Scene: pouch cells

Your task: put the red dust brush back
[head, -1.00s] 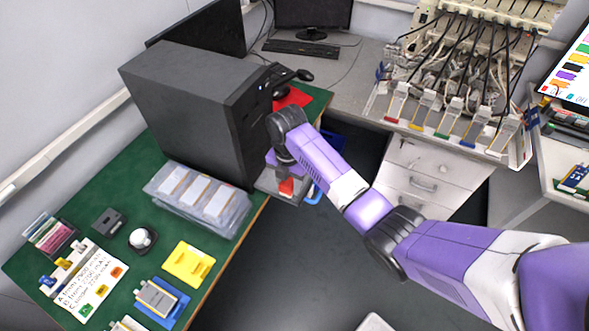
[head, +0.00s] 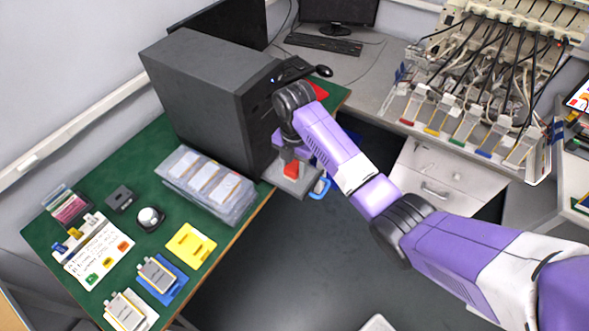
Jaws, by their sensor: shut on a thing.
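My gripper (head: 291,178) hangs off the right edge of the green bench, beside the black computer tower. It is shut on a small red thing that looks like the red dust brush (head: 291,169). Only a patch of red shows between the grey gripper parts, so the brush's shape and tilt are hidden. A flat red patch (head: 319,90) lies at the far end of the bench, partly hidden by my arm. I cannot tell whether it is a mat.
The black tower (head: 205,98) stands left of my gripper. A clear bin with pouches (head: 204,185) is near the bench edge. A blue loop (head: 320,188) shows just right of my gripper. Yellow (head: 190,245) and blue (head: 162,282) trays lie nearer. The grey floor is open.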

